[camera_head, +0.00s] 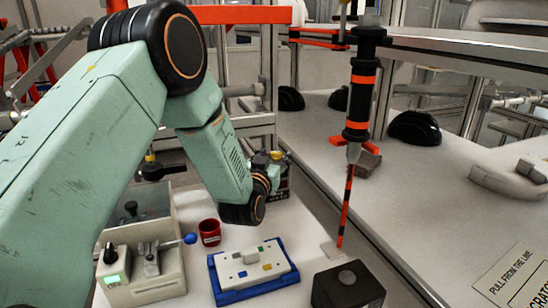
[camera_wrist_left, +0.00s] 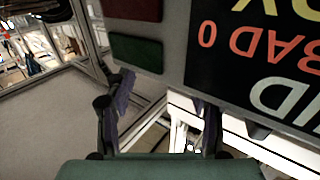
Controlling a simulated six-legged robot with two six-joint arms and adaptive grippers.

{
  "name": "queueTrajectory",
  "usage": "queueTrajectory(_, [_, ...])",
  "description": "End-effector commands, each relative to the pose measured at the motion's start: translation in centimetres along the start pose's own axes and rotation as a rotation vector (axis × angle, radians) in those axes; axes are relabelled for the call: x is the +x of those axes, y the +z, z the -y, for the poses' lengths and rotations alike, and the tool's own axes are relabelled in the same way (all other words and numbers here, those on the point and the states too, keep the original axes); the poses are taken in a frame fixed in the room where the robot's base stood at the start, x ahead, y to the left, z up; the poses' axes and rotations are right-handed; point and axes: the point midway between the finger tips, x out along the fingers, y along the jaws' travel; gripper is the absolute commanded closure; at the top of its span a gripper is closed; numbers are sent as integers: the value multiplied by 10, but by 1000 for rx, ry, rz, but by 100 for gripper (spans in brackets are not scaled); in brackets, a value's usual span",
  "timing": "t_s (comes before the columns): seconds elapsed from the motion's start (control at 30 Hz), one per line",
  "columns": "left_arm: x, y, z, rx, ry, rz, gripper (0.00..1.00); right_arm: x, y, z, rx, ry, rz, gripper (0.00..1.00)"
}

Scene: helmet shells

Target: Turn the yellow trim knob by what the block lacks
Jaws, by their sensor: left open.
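A white block (camera_head: 240,262) with small coloured pieces on top sits in a blue tray (camera_head: 226,297) at the lower middle of the head view. My left gripper (camera_head: 272,172) is open beyond it, by a small dark device (camera_head: 284,186) with a yellow part on top. I cannot tell whether that part is the yellow trim knob. In the left wrist view, the open fingers of my left gripper (camera_wrist_left: 167,108) stand apart with nothing seen between them. Above them is a grey panel with a dark display (camera_wrist_left: 265,60) of upside-down coloured lettering. My right gripper is not in view.
A red cup (camera_head: 210,232) stands behind the tray. A grey fixture with a blue-ball lever (camera_head: 189,238) is at left. A dark box (camera_head: 347,287) is at right. An orange and black tool (camera_head: 360,95) hangs above. Dark helmet shells (camera_head: 415,128) rest on the right bench.

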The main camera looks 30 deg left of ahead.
Motion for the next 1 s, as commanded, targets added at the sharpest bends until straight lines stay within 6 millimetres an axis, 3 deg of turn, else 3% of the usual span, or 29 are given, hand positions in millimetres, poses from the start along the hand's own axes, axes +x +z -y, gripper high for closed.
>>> queueTrajectory(0.2, [0, 0, 0, 0, 0, 0, 47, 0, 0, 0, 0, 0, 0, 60])
queueTrajectory(0.8, [0, 0, 0, 0, 0, 0, 98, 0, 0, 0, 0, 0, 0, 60])
queueTrajectory(1.0, [0, 0, 1, -2, 21, 0, 100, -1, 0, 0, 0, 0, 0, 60])
